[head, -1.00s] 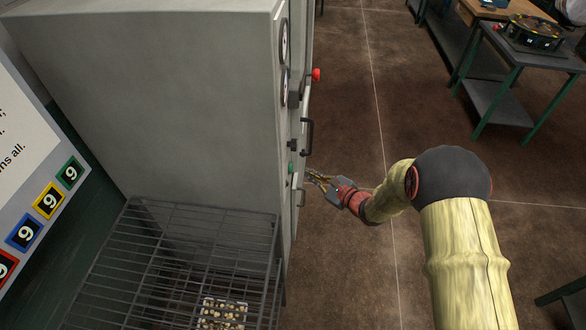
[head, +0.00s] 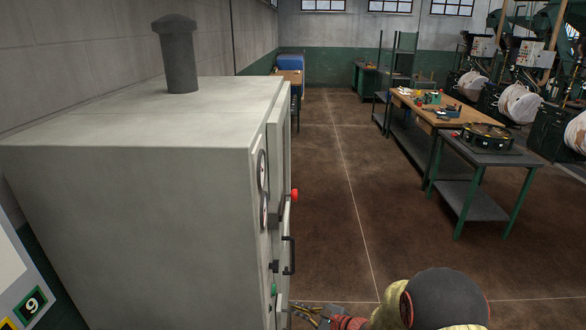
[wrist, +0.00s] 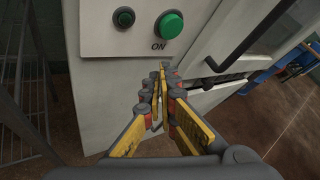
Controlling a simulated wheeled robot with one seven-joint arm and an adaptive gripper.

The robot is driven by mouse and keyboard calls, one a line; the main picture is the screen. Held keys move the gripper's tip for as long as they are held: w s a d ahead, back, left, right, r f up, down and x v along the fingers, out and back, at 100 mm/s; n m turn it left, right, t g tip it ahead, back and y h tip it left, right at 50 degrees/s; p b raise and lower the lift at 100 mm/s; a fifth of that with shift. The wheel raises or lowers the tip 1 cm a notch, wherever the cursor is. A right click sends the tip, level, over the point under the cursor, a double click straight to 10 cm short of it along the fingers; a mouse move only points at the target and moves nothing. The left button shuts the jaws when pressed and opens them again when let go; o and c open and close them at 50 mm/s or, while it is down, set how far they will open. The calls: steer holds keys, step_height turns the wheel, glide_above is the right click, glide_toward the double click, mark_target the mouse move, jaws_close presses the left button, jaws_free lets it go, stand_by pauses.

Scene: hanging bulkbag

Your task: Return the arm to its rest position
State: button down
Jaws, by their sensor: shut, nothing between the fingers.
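My gripper (wrist: 159,72) is shut and empty in the wrist view, its yellow-and-grey fingers together just below the green ON button (wrist: 169,25) of the grey cabinet. I cannot tell whether the fingertips touch the panel. In the head view my gripper (head: 297,314) shows at the bottom edge, beside the cabinet's front (head: 261,240). My arm (head: 445,298) reaches in from the bottom right, and most of it is cut off below the frame.
The grey cabinet (head: 130,215) fills the left, with a red knob (head: 295,195) and black door handle (head: 289,255) on its front. A dark table (head: 480,150) and a wooden workbench (head: 445,110) stand at right. The brown floor between is clear. A wire rack (wrist: 22,75) is left of the panel.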

steer(key=s+a+n+g, duration=0.3)
steer(key=s+n+g, duration=0.3)
steer(key=s, duration=0.6)
steer(key=s+d+r+n+g+h, duration=0.25)
steer(key=s+d+r+n, duration=0.2)
steer(key=s+r, duration=0.35)
steer(key=s+d+r+n+t+h, duration=0.1)
steer(key=s+d+r+n+h, duration=0.6)
steer(key=s+d+r, duration=0.5)
steer(key=s+d+r+n+t+h, duration=0.1)
steer(key=d+r+t, duration=0.3)
steer(key=r, duration=0.5)
steer(key=shift+s+d+r+n+t, duration=0.2)
steer(key=shift+d+n+t, duration=0.2)
steer(key=shift+n, duration=0.45)
steer(key=shift+a, duration=0.15)
